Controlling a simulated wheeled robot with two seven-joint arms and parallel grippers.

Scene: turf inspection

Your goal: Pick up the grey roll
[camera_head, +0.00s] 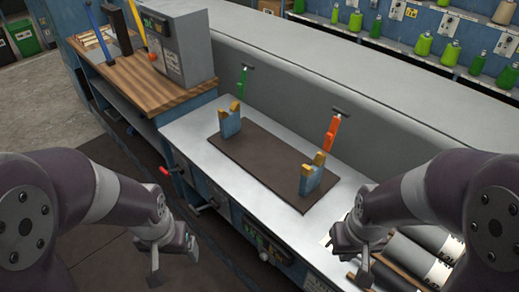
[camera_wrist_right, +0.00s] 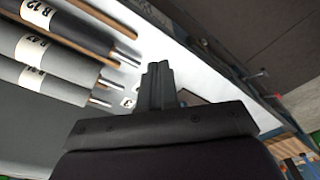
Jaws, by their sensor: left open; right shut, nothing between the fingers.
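Several rolls with white labels lie side by side at the lower right of the head view; one greyish roll (camera_head: 407,253) is partly hidden by my right arm. In the right wrist view they are at upper left: a dark roll (camera_wrist_right: 62,18), a grey roll (camera_wrist_right: 62,55) and another grey roll (camera_wrist_right: 60,87), with metal rod ends pointing toward my gripper. My right gripper (camera_head: 363,268) is shut and empty beside the rolls; its fingers also show in the right wrist view (camera_wrist_right: 157,75). My left gripper (camera_head: 174,262) is open and empty, left of the bench's front.
A brown board (camera_head: 250,165) with two blue-and-yellow cradle supports (camera_head: 229,122) (camera_head: 313,178) lies on the metal bench. Green and orange tools (camera_head: 333,130) hang on the back wall. A grey machine (camera_head: 180,45) stands on the wooden top at left. Shelves of green spools are behind.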

